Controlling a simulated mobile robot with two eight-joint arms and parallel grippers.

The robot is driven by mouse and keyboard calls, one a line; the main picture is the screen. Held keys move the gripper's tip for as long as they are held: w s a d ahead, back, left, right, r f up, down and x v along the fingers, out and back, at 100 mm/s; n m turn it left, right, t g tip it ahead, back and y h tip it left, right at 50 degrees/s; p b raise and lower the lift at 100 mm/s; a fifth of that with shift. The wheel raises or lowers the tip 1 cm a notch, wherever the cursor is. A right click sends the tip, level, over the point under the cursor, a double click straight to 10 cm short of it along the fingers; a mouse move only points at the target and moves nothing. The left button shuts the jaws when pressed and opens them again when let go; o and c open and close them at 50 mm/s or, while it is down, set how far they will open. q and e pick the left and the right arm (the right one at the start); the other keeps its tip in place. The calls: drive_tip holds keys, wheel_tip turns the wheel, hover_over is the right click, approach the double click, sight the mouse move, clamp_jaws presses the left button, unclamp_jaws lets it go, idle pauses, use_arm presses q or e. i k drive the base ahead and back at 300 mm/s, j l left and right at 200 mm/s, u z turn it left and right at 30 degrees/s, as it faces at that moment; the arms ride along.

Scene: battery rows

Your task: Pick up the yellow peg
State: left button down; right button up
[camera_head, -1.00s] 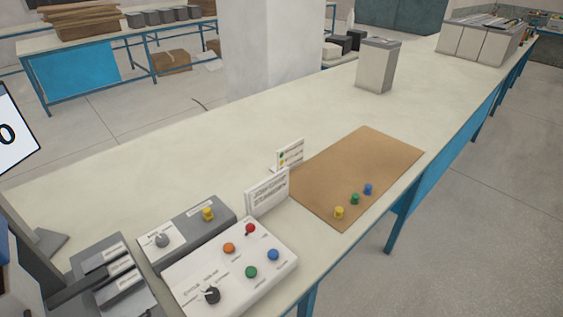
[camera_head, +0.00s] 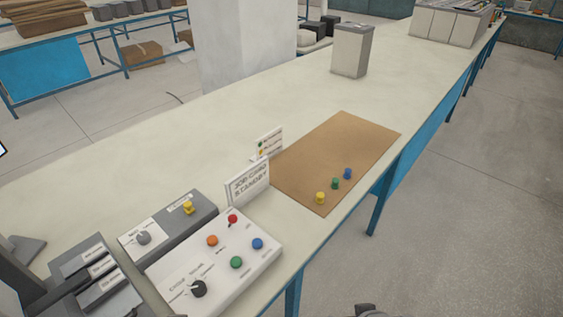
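The yellow peg (camera_head: 320,198) stands on the brown mat (camera_head: 340,150), near its front corner. A green peg (camera_head: 335,183) and a blue peg (camera_head: 347,174) stand beside it in a slanting row, apart from each other. Nothing touches the yellow peg. Neither of my grippers can be made out. A small dark piece shows at the bottom edge, too little of it to identify.
A white control box (camera_head: 215,268) with coloured buttons and a grey box (camera_head: 165,232) with a yellow knob (camera_head: 188,208) stand left of the mat. A job card sign (camera_head: 248,183) and a small legend card (camera_head: 269,142) stand between. A bin (camera_head: 351,50) stands behind; the tabletop between is clear.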

sight(319, 199)
drive_tip(key=l+u, duration=0.1)
drive_tip(key=u, duration=2.4)
drive_tip(key=z, duration=2.8)
drive_tip(key=l+z, duration=0.1)
drive_tip(key=i+l+u, duration=0.3)
drive_tip(key=l, duration=0.3)
drive_tip(key=i+l+u, duration=0.1)
drive_tip(key=i+l, duration=0.2)
